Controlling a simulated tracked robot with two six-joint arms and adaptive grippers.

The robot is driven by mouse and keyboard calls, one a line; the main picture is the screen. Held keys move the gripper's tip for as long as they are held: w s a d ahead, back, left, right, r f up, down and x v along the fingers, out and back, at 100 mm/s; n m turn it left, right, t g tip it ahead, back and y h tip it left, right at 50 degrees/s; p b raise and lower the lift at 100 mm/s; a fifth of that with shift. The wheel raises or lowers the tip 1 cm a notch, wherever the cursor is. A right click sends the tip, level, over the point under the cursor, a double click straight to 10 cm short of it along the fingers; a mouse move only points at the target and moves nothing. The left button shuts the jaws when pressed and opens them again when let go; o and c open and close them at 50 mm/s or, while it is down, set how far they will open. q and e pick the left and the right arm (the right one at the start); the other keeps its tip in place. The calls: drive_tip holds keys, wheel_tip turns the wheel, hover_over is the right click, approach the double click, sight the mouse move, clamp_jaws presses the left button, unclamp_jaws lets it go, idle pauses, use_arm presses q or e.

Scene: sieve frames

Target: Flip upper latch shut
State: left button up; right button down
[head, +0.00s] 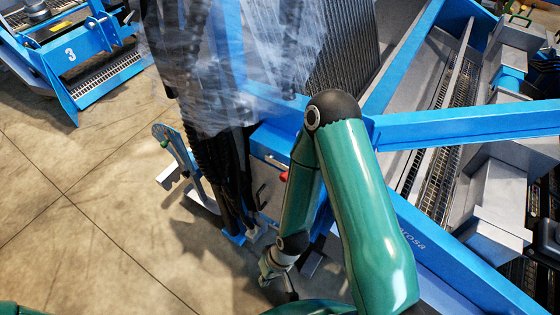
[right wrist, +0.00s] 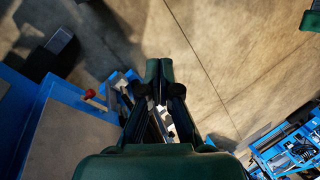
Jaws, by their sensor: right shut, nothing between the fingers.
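My right gripper (head: 279,272) is at the lower middle of the head view, beside the blue machine frame. In the right wrist view its fingers (right wrist: 158,72) meet at the tips, with nothing between them. A red knob (head: 284,176) sits on the grey-fronted blue box above the gripper in the head view. It also shows left of the fingers in the right wrist view (right wrist: 89,94), apart from them. I cannot pick out the upper latch for sure; dark and metal parts behind the fingers are partly hidden. My left gripper is not in view.
Black hoses (head: 212,160) and cloudy plastic wrap (head: 265,60) hang left of my right arm. Blue beams (head: 470,125) and a grated trough fill the right side. A blue unit marked 3 (head: 71,54) stands far left. The concrete floor (head: 90,220) at left is clear.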

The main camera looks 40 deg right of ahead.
drive_tip(key=w+d+r+n+t+b, duration=0.15)
drive_tip(key=w+d+r+n, duration=0.35)
drive_tip(key=w+r, duration=0.95)
drive_tip(key=s+d+r+h, duration=0.1)
drive_tip(key=d+r, duration=0.3)
drive_tip(key=r, duration=0.3)
drive_tip(key=s+d+r+n+h, duration=0.1)
drive_tip(key=d+r, duration=0.2)
drive_tip(key=r, duration=0.5)
drive_tip(key=s+d+r+h+b, duration=0.1)
drive_tip(key=d+r, duration=0.3)
drive_tip(key=r, duration=0.4)
drive_tip(key=shift+s+d+n, duration=0.3)
drive_tip(key=shift+s+d, duration=0.05)
drive_tip(key=shift+s, duration=0.05)
